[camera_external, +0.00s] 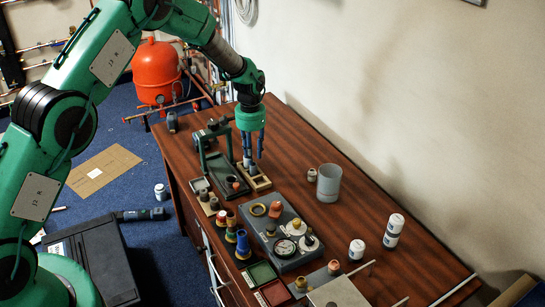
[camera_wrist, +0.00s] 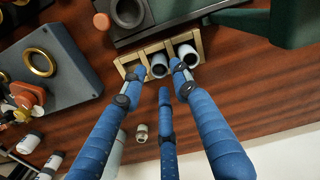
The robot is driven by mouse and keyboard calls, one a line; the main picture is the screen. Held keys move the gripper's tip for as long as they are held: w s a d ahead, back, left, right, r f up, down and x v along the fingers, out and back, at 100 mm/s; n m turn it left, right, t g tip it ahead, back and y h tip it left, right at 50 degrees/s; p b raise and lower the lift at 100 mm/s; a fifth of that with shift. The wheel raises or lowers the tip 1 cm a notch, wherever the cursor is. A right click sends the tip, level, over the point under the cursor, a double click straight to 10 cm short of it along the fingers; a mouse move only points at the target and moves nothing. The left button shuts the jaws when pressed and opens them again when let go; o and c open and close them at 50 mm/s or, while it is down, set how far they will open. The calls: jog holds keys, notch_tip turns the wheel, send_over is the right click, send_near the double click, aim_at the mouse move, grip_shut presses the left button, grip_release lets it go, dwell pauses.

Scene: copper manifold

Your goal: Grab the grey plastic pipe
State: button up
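A wooden rack (camera_wrist: 197,40) with square compartments stands on the table; it also shows in the external view (camera_external: 262,183). Two short pale grey pipe pieces stand upright in it, one in the middle compartment (camera_wrist: 158,68) and one in the right compartment (camera_wrist: 187,50) of the wrist view. A larger grey cylinder (camera_external: 329,183) stands upright farther right on the table. My gripper (camera_external: 252,156) has three blue fingers and points down just above the rack. Its fingertips (camera_wrist: 161,78) are spread with nothing held. They partly cover the pipe pieces; whether they touch them is unclear.
A dark machine (camera_external: 212,145) stands close left of the rack. A grey case (camera_external: 278,232) with a gauge and fittings lies nearer the camera. A small jar (camera_external: 312,174) stands beside the large cylinder, and white bottles (camera_external: 393,230) stand at right. Bare table lies behind the rack.

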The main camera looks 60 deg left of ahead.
aim_at(253, 170)
jog(key=shift+f, duration=0.2)
jog(key=shift+w+d+f+b, duration=0.1)
jog(key=shift+f+b, duration=0.6)
jog(key=shift+f, duration=1.85)
jog(key=c, duration=0.7)
